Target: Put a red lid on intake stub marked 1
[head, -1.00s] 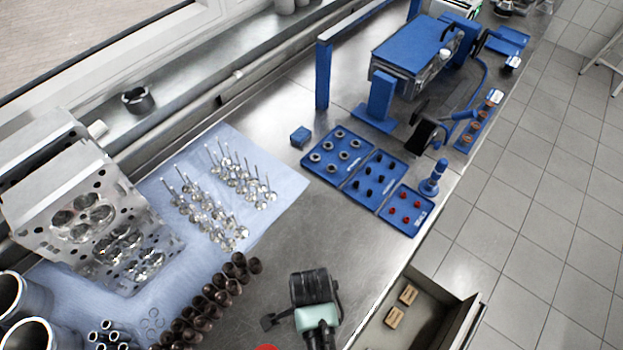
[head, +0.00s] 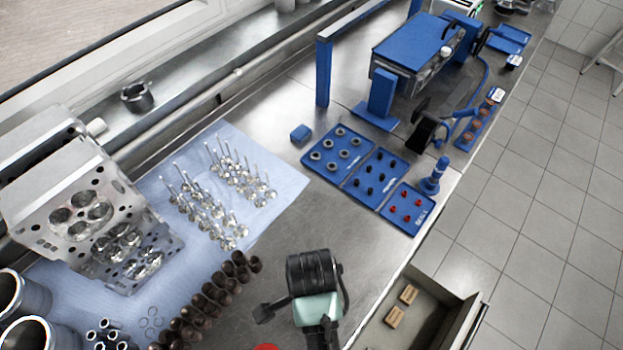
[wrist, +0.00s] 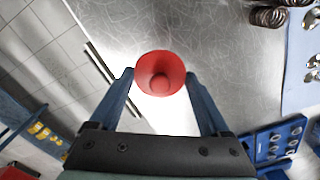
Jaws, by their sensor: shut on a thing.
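In the wrist view a red lid (wrist: 160,73), round and cup-like with its hollow side facing the camera, sits between the two blue fingers of my gripper (wrist: 160,77). The gripper is shut on it, above bare steel bench. In the head view my gripper's fingers and the held lid are hidden behind my dark and pale green wrist at the lower middle. A red round piece (head: 266,347) shows at the bottom edge, mostly cut off; I cannot tell what it is. I cannot make out an intake stub marked 1 in either view.
Dark springs (head: 208,305), upright valves (head: 225,190) and a cylinder head (head: 90,215) lie left. Blue parts trays (head: 345,185) and a blue stand (head: 381,100) are farther back. An open drawer (head: 425,325) is right. Bench between springs and trays is clear.

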